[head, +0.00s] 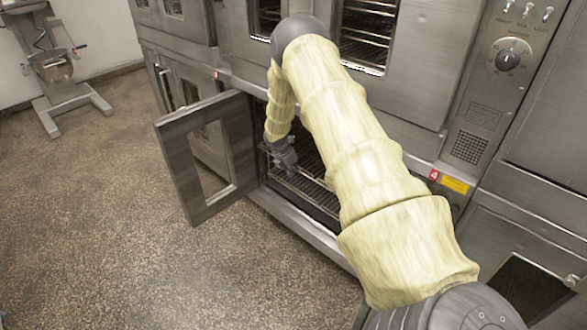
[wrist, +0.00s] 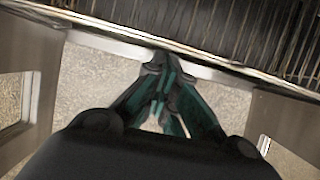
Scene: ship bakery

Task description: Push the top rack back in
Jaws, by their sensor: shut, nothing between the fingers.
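The wire rack (head: 310,193) sits inside the open lower oven, partly hidden by my arm in the head view. In the wrist view, the rack (wrist: 240,30) fills the top, with its front rail running across at a slant. My gripper (head: 285,160) is at the oven opening, by the rack's front. In the wrist view, my gripper (wrist: 163,68) is shut and empty, its fingertips close to the front rail. I cannot tell if they touch it. Whether other racks lie below is unclear.
The oven door (head: 178,160) with its window stands swung open to the left of the opening. An upper oven (head: 400,85) and a control panel (head: 507,60) are above and to the right. A mixer (head: 55,70) stands far left. The speckled floor (head: 120,240) in front is clear.

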